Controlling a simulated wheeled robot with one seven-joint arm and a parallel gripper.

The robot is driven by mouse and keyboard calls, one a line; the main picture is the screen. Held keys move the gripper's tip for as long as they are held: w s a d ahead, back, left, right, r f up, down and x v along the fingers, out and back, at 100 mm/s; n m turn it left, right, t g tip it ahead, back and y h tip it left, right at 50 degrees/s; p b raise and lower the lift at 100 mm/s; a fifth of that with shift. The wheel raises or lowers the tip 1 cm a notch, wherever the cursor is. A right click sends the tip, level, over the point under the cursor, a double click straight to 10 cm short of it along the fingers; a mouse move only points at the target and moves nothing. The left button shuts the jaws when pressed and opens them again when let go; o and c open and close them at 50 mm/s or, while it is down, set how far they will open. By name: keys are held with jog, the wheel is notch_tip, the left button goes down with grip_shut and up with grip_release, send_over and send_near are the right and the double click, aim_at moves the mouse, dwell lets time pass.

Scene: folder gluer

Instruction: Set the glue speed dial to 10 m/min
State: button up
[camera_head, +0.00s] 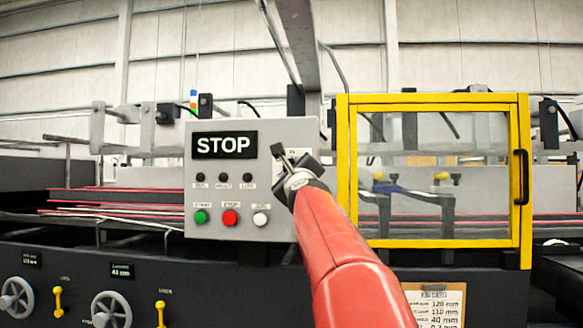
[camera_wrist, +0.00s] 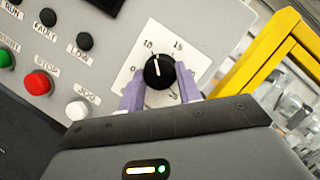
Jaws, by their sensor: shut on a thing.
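The glue speed dial (camera_wrist: 159,71) is a round black knob with a white pointer line, on a white scale plate (camera_wrist: 130,73) in the wrist view. The line points up and slightly left in the picture, close to the "10" mark; I cannot tell whether it is exactly on it. The "15" mark is to its upper right. My gripper (camera_wrist: 160,88) has its purple fingers on either side of the knob, shut on it. In the head view my gripper (camera_head: 283,160) is at the right part of the grey control panel (camera_head: 260,222) and hides the dial.
The panel has a "STOP" display (camera_head: 224,145), indicator lamps and green (camera_head: 201,217), red (camera_head: 230,218) and white (camera_head: 260,218) buttons left of the dial. A yellow-framed guard door (camera_head: 435,243) stands close on the right. Handwheels (camera_head: 111,310) are below left.

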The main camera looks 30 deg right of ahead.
jog(key=shift+r+n+y+p, duration=0.1)
jog(key=shift+n+y+p, duration=0.55)
jog(key=shift+n, duration=0.85)
jog(key=shift+n+g+y, duration=0.25)
jog(key=shift+n+g, duration=0.05)
jog(key=o, duration=1)
jog(key=shift+c, duration=0.2)
jog(key=b+v, duration=0.2)
jog(key=v, duration=0.6)
